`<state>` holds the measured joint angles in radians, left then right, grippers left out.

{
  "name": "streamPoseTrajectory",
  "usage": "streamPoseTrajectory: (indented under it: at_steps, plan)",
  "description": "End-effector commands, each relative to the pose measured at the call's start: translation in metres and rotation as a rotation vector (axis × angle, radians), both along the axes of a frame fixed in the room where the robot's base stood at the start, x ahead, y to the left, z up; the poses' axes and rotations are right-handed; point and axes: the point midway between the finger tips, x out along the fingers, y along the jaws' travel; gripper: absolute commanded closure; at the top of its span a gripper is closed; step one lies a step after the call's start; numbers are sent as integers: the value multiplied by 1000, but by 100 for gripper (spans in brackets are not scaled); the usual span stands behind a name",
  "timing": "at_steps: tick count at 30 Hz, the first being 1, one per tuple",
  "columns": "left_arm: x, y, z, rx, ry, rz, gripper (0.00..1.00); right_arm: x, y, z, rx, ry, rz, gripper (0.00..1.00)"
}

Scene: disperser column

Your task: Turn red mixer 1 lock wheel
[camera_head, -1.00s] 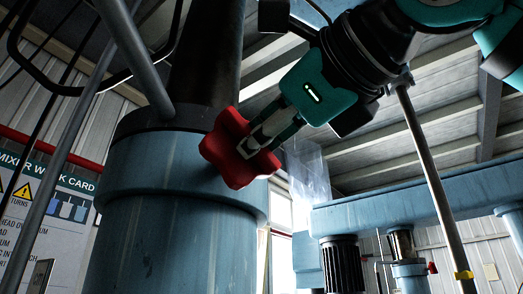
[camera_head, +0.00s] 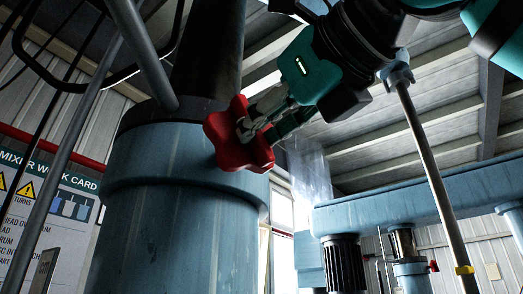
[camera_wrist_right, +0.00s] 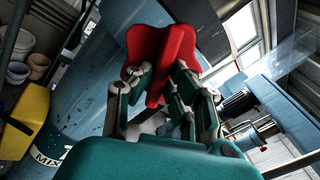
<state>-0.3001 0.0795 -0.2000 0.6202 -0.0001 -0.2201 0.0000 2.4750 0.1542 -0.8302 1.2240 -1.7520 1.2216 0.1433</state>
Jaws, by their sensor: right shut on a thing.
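The red lock wheel (camera_head: 238,136) is a lobed knob on the side of the blue mixer column (camera_head: 180,220), near its top. My right gripper (camera_head: 248,128) comes in from the upper right and is shut on the wheel, its fingers at the wheel's right part. In the right wrist view the red wheel (camera_wrist_right: 160,55) stands between the two fingers (camera_wrist_right: 155,92), with the blue column (camera_wrist_right: 90,95) behind it at left. The fingers hide part of the wheel. My left gripper is not in view.
A mixer work card (camera_head: 50,205) hangs on the wall at left. Grey pipes (camera_head: 75,140) run past the column. Another blue machine (camera_head: 400,205) with a dark motor (camera_head: 343,262) stands at right. The wrist view shows a yellow object (camera_wrist_right: 25,120) and buckets (camera_wrist_right: 30,70).

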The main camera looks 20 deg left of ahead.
Motion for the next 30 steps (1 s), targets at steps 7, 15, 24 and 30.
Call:
streamPoseTrajectory:
  at_steps: [7, 15, 24, 30]
  plan:
    - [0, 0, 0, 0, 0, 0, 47, 0, 1, -2, -5, 2, 1, 72]
    - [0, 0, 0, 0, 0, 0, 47, 0, 0, -1, -3, 0, 0, 62]
    - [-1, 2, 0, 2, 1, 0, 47, -17, -20, 1, 0, -4, -1, 62]
    - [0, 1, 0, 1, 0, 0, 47, -44, -53, 0, -1, -3, 0, 62]
